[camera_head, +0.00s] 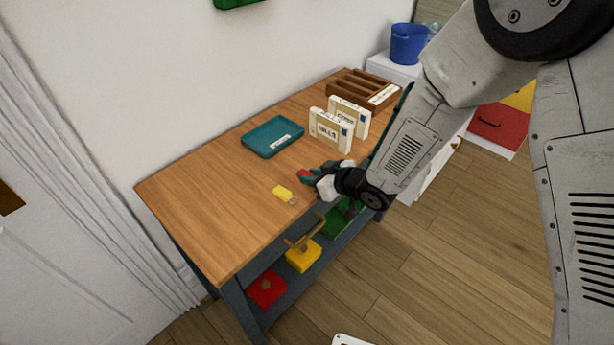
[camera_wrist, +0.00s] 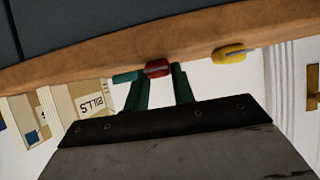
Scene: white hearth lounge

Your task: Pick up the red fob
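The red fob (camera_head: 303,176) is at the right side of the wooden tabletop, at the tip of my gripper (camera_head: 312,175). In the wrist view the red fob (camera_wrist: 158,68) shows at the ends of the two green fingers of my gripper (camera_wrist: 162,72). The fingers are apart, one toward each side of the fob. No clear closing contact shows, and the fob's underside is hard to make out. A yellow fob (camera_head: 283,193) lies nearby on the table, and also shows in the wrist view (camera_wrist: 230,53).
A teal tray (camera_head: 272,137), two upright boxes (camera_head: 331,131) and a brown divided organizer (camera_head: 365,88) stand farther back on the table (camera_head: 200,190). Red and yellow items (camera_head: 267,288) sit on the lower shelf. The table's near left part is clear.

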